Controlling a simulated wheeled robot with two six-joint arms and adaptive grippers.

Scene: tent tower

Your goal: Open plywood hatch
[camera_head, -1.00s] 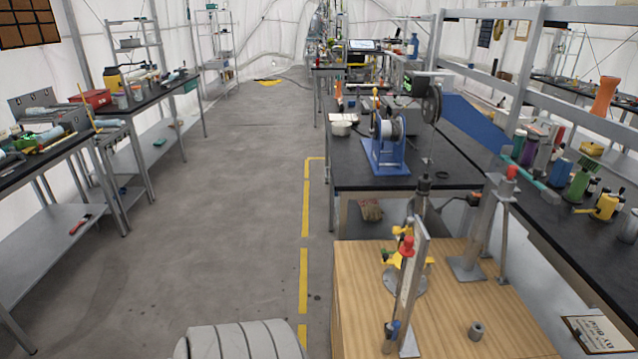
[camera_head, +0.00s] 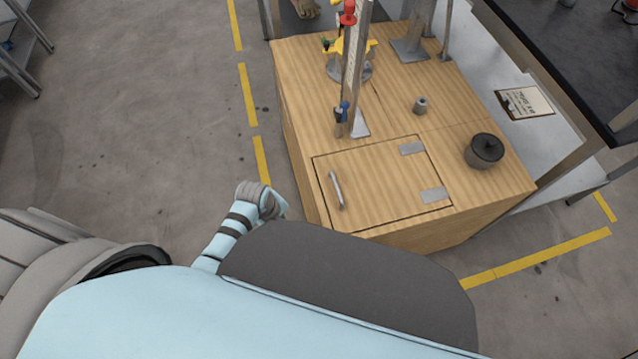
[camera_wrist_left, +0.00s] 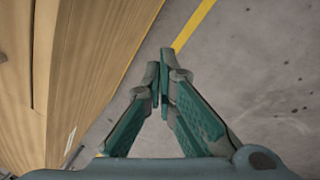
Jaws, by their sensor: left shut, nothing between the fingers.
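The plywood hatch (camera_head: 383,188) lies closed and flush in the near part of the wooden box top (camera_head: 470,85) in the head view. Its metal handle (camera_head: 336,190) is at the hatch's left side and two hinge plates (camera_head: 434,195) are at its right. In the left wrist view my left gripper (camera_wrist_left: 163,62) has its green fingers together with nothing between them. It is over the floor, beside the wooden box (camera_wrist_left: 75,70) and apart from the handle. In the head view only a little of the left gripper (camera_head: 281,203) shows past my wrist. My right gripper is not in view.
An upright metal post (camera_head: 355,65) with clamps rises behind the hatch. A black-topped table (camera_head: 560,50) is at the right. The floor left of the box is clear.

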